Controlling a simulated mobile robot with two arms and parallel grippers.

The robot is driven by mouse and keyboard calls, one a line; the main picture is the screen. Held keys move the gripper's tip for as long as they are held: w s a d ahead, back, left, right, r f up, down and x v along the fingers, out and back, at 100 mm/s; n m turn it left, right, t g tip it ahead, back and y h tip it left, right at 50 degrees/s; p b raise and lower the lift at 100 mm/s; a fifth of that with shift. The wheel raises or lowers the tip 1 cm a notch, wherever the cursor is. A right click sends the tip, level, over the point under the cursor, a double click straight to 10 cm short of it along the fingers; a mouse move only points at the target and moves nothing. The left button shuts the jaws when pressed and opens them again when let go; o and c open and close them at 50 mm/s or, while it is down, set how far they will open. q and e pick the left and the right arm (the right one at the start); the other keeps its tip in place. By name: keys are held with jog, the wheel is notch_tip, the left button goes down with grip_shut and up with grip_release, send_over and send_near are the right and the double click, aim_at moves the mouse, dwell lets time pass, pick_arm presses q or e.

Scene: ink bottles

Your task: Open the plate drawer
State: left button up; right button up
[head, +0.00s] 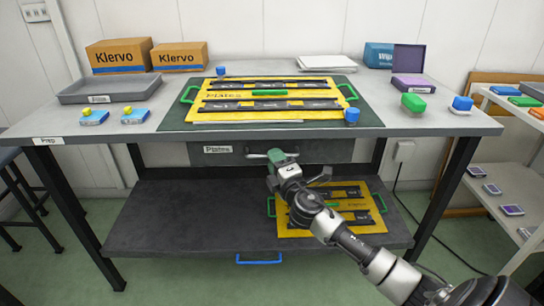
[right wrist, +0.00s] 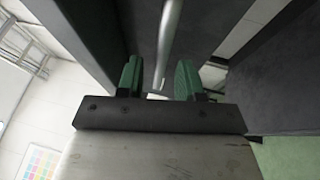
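The plate drawer (head: 325,151) is a dark grey front with a "Plates" label, under the worktop in the head view. It looks shut. Its pale bar handle (head: 256,156) also shows in the right wrist view (right wrist: 169,45). My right gripper (head: 278,157) has green fingertips and is at the handle. In the right wrist view its fingers (right wrist: 160,80) stand apart, with the bar between them and gaps visible on both sides. The gripper partly hides the handle in the head view. My left gripper is not in view.
On the worktop (head: 400,124) are a yellow plate board (head: 208,115), a grey tray (head: 110,89), boxes and small ink bottles. A lower shelf (head: 190,215) holds another yellow board (head: 365,228). A side rack (head: 505,190) stands at right. The floor in front is free.

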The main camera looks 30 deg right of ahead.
jog(key=shift+x, duration=1.2)
grip_shut()
